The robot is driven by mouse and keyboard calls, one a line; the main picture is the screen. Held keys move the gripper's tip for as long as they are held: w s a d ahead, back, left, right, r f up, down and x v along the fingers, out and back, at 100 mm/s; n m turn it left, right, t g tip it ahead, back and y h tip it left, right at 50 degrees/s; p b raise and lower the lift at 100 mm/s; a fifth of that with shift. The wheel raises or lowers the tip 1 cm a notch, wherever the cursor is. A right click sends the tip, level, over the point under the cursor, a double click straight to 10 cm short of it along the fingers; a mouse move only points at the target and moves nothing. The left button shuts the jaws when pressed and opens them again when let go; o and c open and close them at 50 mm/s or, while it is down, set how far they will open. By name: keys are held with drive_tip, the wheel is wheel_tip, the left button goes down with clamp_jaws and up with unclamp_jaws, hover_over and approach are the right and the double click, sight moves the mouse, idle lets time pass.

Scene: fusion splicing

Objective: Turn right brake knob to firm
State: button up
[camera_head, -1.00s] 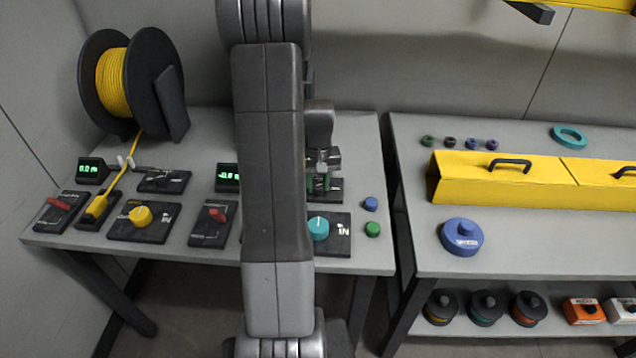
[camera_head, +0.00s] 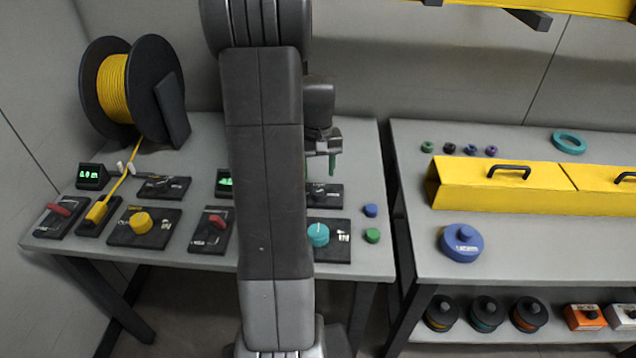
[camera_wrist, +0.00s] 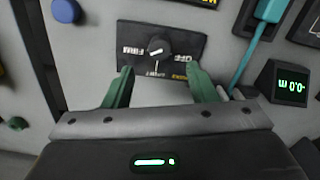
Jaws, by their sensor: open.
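The right brake panel is a black plate (camera_wrist: 190,45) with a small dark round knob (camera_wrist: 158,47) in the wrist view. FIRM is printed at the knob's left, OFF at its right, and another word below it. A white mark on the knob appears to lean toward the FIRM side; its exact setting is hard to read. My gripper (camera_wrist: 158,69) is open, its green fingers apart and empty, above the panel and clear of the knob. In the head view my gripper (camera_head: 326,165) hangs over the panel (camera_head: 328,195), which my arm partly hides, knob included.
A teal knob (camera_head: 318,235) stands on a panel in front, with a blue cap (camera_head: 370,210) and green cap (camera_head: 372,235) to its right. A display (camera_wrist: 288,83) and teal cable (camera_wrist: 245,62) lie beside the brake panel. A yellow spool (camera_head: 113,88) stands at left.

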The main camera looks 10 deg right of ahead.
sight(318, 191)
wheel_tip(318, 191, up, 6)
drive_tip(key=shift+r, duration=0.25)
drive_tip(key=shift+f, duration=0.1)
wheel_tip(318, 191, down, 14)
drive_tip(key=shift+r, duration=0.15)
idle(0.6)
